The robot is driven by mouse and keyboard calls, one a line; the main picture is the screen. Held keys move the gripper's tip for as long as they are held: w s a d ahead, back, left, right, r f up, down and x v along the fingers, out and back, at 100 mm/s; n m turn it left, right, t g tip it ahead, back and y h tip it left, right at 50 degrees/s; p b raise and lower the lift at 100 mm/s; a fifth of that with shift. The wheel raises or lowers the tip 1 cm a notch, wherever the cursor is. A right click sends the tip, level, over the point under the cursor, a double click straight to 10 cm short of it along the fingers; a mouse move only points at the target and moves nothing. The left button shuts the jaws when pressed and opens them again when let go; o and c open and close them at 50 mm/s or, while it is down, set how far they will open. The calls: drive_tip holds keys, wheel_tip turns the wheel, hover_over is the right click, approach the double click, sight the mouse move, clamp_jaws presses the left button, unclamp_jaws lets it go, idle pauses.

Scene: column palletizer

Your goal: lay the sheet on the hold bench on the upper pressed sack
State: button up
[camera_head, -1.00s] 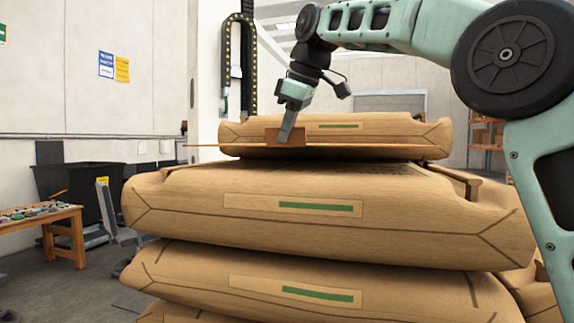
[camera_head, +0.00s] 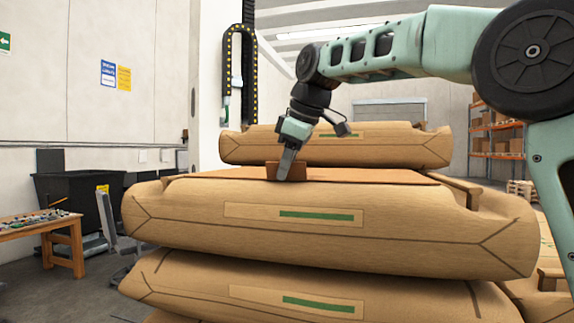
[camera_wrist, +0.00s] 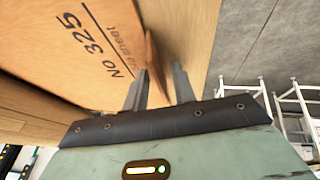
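The brown sheet (camera_head: 330,175), printed "No 325 Slip sheet", lies flat on top of the upper sack (camera_head: 200,225) of the near stack. It also fills the left of the wrist view (camera_wrist: 70,45). Its short upright lip (camera_head: 297,172) stands at the near edge. My gripper (camera_head: 283,172) is down at this lip. In the wrist view, its fingers (camera_wrist: 160,85) stand apart with the lip (camera_wrist: 151,58) between them. The lip is close to the left finger, and a gap shows beside the right one. The hold bench cannot be made out.
Another sack (camera_head: 400,148) lies behind the sheet. A lower sack (camera_head: 200,285) lies beneath the upper one. A wooden table with small items (camera_head: 65,230) and a black bin (camera_head: 70,195) stand at left. Orange shelving (camera_head: 497,140) is at back right.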

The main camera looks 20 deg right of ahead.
drive_tip(key=v, duration=1.2)
drive_tip(key=s+a+f+m+g, duration=0.1)
drive_tip(key=s+a+f, duration=0.2)
drive_tip(key=a+f, duration=0.35)
drive_tip(key=s+a+f+g, duration=0.1)
drive_tip(key=s+a+f, duration=0.25)
drive_tip(key=f, duration=0.55)
drive_tip(key=s+a+f+m+g, duration=0.1)
drive_tip(key=s+a+f, duration=0.3)
drive_tip(key=f, duration=0.3)
drive_tip(key=s+d+f+m+g, duration=0.1)
drive_tip(key=s+f, duration=0.9)
drive_tip(key=s+d+f+h, duration=0.1)
drive_tip(key=s+d+f, duration=0.1)
drive_tip(key=s+f, duration=0.8)
drive_tip(key=shift+s+d+f+m+g, duration=0.2)
drive_tip(key=shift+s+d+m+g, duration=0.15)
drive_tip(key=shift+s+m+g, duration=0.1)
